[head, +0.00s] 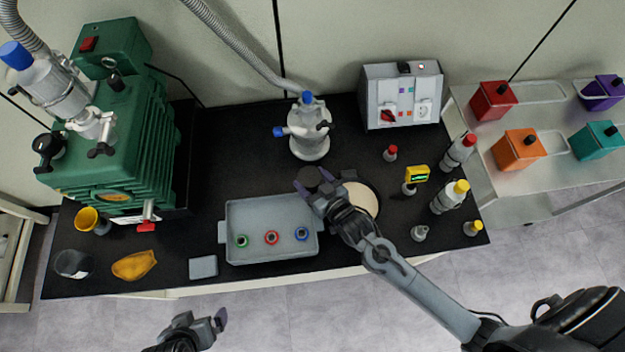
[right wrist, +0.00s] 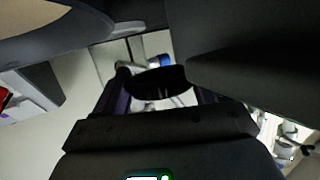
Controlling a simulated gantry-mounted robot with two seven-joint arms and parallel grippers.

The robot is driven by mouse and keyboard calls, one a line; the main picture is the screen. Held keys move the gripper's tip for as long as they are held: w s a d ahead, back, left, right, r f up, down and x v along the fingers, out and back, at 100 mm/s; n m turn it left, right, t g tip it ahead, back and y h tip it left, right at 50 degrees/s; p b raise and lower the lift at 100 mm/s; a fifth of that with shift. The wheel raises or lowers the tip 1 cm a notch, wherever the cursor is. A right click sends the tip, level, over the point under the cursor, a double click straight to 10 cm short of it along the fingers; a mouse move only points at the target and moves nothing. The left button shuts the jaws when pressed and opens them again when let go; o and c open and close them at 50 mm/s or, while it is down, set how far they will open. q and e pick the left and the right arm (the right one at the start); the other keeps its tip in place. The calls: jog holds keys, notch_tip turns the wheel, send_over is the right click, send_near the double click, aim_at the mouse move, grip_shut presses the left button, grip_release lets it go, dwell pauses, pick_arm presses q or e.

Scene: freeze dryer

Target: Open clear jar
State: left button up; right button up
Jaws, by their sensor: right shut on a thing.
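My right gripper (head: 313,190) is shut on a dark round piece (head: 314,178) that looks like a lid. It is held above the bench, behind the right end of the grey tray. In the right wrist view the dark disc (right wrist: 160,82) sits between the two fingers. Just right of the gripper is a round, dark-rimmed vessel with a cream inside (head: 361,200), partly covered by my right arm. A clear, dark-looking jar (head: 73,264) stands at the bench's front left. My left gripper (head: 206,322) is in front of the bench, away from everything; its opening is unclear.
The grey tray (head: 229,215) holds green, red and blue rings. Bottles (head: 450,197) stand at the right, a green pump (head: 120,150) at the left. A yellow item (head: 134,265) lies front left.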

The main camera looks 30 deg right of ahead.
jog(key=shift+f, duration=0.2)
jog(key=shift+f, duration=0.4)
jog(key=o, duration=1)
jog(key=shift+d+f, duration=0.1)
jog(key=shift+d, duration=0.05)
jog(key=shift+f, duration=0.1)
jog(key=shift+r, duration=0.4)
jog(key=p+v, duration=0.1)
jog(key=v, duration=1.1)
jog(key=shift+r, duration=0.35)
